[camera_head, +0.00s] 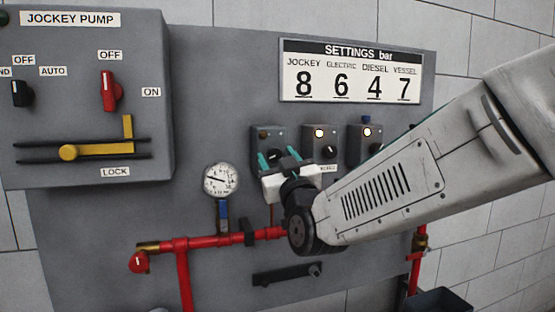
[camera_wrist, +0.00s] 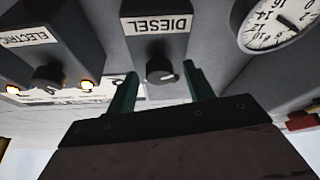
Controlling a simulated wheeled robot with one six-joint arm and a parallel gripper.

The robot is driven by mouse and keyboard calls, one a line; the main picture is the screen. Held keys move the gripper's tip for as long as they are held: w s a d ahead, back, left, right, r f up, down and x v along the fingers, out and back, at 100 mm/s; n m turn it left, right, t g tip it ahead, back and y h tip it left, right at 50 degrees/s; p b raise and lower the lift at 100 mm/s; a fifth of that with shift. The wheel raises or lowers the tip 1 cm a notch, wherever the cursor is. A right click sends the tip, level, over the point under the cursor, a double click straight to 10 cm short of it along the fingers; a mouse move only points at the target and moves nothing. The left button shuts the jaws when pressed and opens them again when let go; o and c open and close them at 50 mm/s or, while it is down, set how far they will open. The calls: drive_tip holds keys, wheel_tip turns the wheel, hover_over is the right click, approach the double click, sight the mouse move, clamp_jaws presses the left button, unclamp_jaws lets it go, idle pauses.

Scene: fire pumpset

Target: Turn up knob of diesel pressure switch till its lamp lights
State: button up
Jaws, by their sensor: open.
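The diesel pressure switch (camera_wrist: 158,22) is a grey box with an upside-down DIESEL label in the wrist view. Its dark round knob (camera_wrist: 161,71) sits between my two fingertips, with a gap on each side. My gripper (camera_wrist: 157,80) is open and empty. In the head view, this switch is the left box (camera_head: 262,134) of three, and my gripper (camera_head: 278,156) is in front of its lower part. No lit lamp shows on that box. Its label is hidden in the head view.
The electric switch (camera_wrist: 47,42) is beside it, and it and the right box (camera_head: 365,131) have lit lamps. A pressure gauge (camera_head: 221,181) is at lower left above red pipe (camera_head: 200,242). The settings board (camera_head: 352,73) shows 4 for diesel. A jockey pump box (camera_head: 85,110) juts out left.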

drive_tip(key=c, duration=1)
drive_tip(key=shift+o, duration=0.2)
drive_tip(key=shift+a+m+h, duration=0.1)
drive_tip(key=shift+m+h, duration=0.4)
drive_tip(key=shift+m, duration=0.3)
drive_tip(key=o, duration=1)
drive_tip(key=shift+c, duration=0.2)
drive_tip(key=v, duration=0.7)
drive_tip(key=shift+s+f, duration=0.25)
